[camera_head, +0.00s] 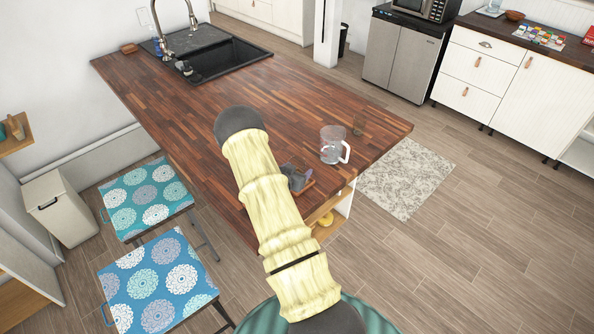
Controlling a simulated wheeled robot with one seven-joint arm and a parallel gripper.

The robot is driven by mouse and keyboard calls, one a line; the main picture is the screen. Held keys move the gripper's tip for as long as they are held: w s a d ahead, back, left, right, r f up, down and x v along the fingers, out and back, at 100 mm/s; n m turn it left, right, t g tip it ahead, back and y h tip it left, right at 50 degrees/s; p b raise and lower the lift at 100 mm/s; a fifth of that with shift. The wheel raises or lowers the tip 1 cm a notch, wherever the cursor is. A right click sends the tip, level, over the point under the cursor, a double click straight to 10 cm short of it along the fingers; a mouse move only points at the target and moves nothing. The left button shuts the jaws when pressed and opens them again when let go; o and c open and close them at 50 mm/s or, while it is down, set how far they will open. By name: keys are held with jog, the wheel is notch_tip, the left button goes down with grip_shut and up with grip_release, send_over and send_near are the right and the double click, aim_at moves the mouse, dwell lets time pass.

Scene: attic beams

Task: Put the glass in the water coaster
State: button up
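A clear glass mug (332,146) with a handle on its right stands upright on the wooden counter, near its right-hand end. A smaller see-through brownish glass (359,122) stands just behind it to the right. A small reddish-brown square (306,186), which looks like the coaster, lies near the counter's front edge, left of and nearer than the mug. My pale arm hides part of it. A grey shape (293,176) over the square, partly behind my arm, may be my gripper. I cannot make out its fingers or whether it holds anything. The mug stands apart from it.
The wooden counter (190,110) is mostly clear, with a black sink (215,60) and tap at its far end. Two stools with blue patterned seats (145,197) stand at left. An open shelf lies under the counter's near end. Floor at right is free around a rug (407,177).

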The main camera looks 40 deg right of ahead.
jog(key=shift+o, duration=0.5)
jog(key=shift+r, duration=0.15)
jog(key=shift+s+a, duration=0.1)
jog(key=shift+a, duration=0.2)
jog(key=b+v, duration=0.3)
jog(key=v, duration=0.8)
jog(key=shift+r, duration=0.25)
jog(key=shift+s+a, duration=0.1)
